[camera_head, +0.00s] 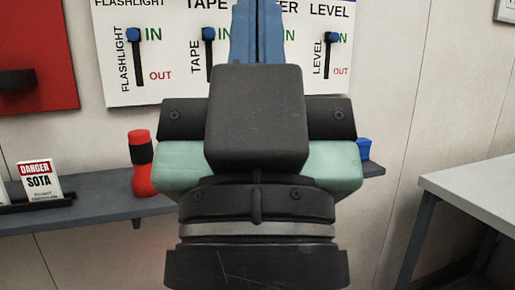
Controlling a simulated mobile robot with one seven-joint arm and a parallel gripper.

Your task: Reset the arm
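My own arm (256,215) fills the middle of the view, close to the camera. It shows a dark block, a wide dark bar with screws, pale green parts and a grey band. A blue upright piece (257,35) rises behind the dark block, in front of the white board. I cannot tell if it belongs to my arm. I cannot make out gripper fingertips or anything held.
A white tool board (150,75) labelled for flashlight, tape and level hangs behind. A light table (475,190) stands right; a red panel (35,60) left.

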